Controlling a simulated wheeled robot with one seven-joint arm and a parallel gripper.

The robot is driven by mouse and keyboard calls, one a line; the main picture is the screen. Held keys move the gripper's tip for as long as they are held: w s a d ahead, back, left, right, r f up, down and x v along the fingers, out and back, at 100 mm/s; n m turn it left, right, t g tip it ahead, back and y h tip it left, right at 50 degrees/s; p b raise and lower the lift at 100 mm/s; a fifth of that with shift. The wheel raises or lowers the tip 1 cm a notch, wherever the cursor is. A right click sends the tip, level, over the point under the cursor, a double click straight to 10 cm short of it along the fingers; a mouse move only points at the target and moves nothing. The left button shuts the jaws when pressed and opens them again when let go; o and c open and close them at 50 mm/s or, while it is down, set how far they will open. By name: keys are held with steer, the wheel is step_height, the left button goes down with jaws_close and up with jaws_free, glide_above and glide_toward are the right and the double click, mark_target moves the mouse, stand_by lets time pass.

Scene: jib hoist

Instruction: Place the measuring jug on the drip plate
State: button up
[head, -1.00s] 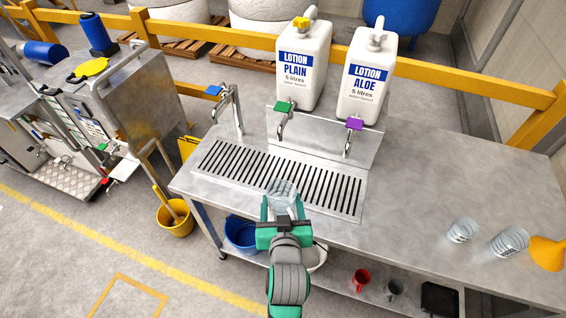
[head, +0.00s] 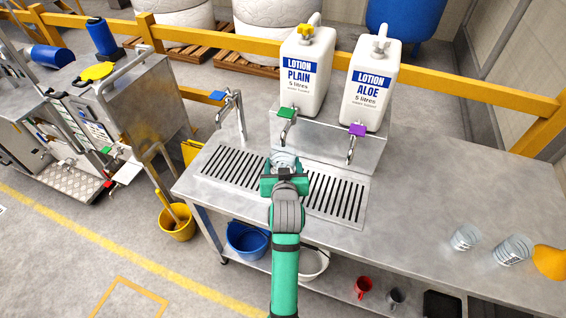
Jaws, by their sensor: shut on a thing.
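The measuring jug (head: 284,159) is clear and mostly hidden behind my gripper, with only its upper part showing. My gripper (head: 284,172) is shut on it, over the middle of the drip plate. The drip plate (head: 233,168) is a slotted metal grille set along the front of the steel bench, below the taps. I cannot tell whether the jug touches the plate or hangs just above it. The green-handled tap (head: 287,118) of the plain lotion container (head: 304,72) is just behind the jug.
The aloe container (head: 368,85) with its purple tap (head: 356,132) stands to the right. A blue-handled tap (head: 229,104) is at the left. Two clear vessels, (head: 465,238) and (head: 513,250), and a yellow funnel (head: 550,262) stand at the right. The bench (head: 430,190) between is clear.

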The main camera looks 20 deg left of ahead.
steer(key=shift+x, duration=1.1)
steer(key=shift+f, duration=0.25)
steer(key=shift+f, duration=0.2)
steer(key=o, duration=1.1)
steer(key=shift+d, duration=0.15)
steer(key=shift+r, duration=0.1)
